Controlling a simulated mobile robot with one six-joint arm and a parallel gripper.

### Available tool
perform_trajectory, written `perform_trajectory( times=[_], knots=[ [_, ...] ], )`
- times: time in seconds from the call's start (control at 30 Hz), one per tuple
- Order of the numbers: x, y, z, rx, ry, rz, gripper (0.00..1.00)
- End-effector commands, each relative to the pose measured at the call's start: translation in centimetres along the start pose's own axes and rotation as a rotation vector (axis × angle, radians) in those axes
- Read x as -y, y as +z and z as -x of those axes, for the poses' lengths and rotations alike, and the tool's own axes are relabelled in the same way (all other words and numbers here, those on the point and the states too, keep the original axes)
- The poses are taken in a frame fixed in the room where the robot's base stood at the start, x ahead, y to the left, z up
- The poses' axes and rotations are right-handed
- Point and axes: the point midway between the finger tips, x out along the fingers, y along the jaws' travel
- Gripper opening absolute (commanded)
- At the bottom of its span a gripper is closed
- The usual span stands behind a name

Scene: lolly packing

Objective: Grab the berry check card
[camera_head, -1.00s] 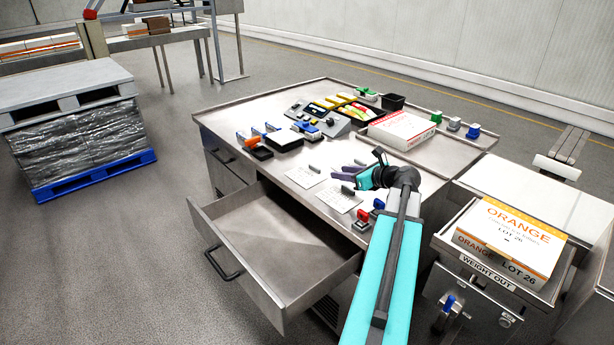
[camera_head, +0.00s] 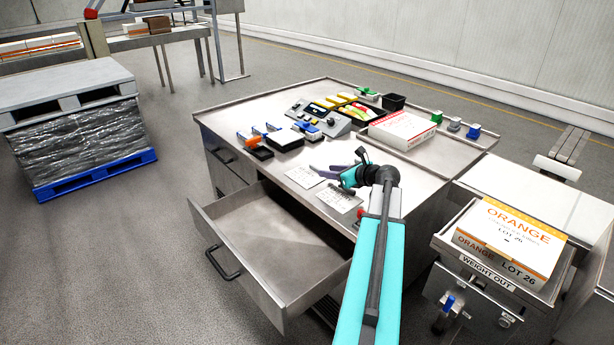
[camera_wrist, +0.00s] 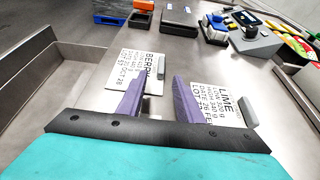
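The berry check card (camera_wrist: 152,60) is white with black print and a grey upright tab on its right side in the wrist view. It lies flat on the steel table and appears to be the farther left card (camera_head: 304,178) in the head view. The lime check card (camera_wrist: 206,76) lies to its right and nearer. My gripper (camera_wrist: 159,82) is open and empty, with two purple fingers apart. Its left finger covers a lower part of the berry card, and its right finger overlaps the lime card's left side. In the head view my gripper (camera_head: 318,171) is over the cards.
An open, empty drawer (camera_head: 213,222) juts out at the table's front left. Stamps and black trays (camera_head: 284,138), a grey console (camera_head: 334,124) and a white box (camera_head: 402,130) stand farther back. An orange-lot box (camera_head: 508,238) is at right.

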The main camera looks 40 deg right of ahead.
Motion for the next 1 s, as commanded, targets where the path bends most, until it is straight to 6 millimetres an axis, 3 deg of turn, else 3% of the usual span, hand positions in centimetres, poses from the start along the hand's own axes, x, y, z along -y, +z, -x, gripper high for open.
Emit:
perform_trajectory(
  times=[0.43, 1.0],
  knots=[
    [0.3, 0.2, -4.5, 0.000, 0.001, 0.000, 0.33],
    [0.3, 0.1, -4.8, 0.000, -0.001, 0.000, 0.33]
  ],
)
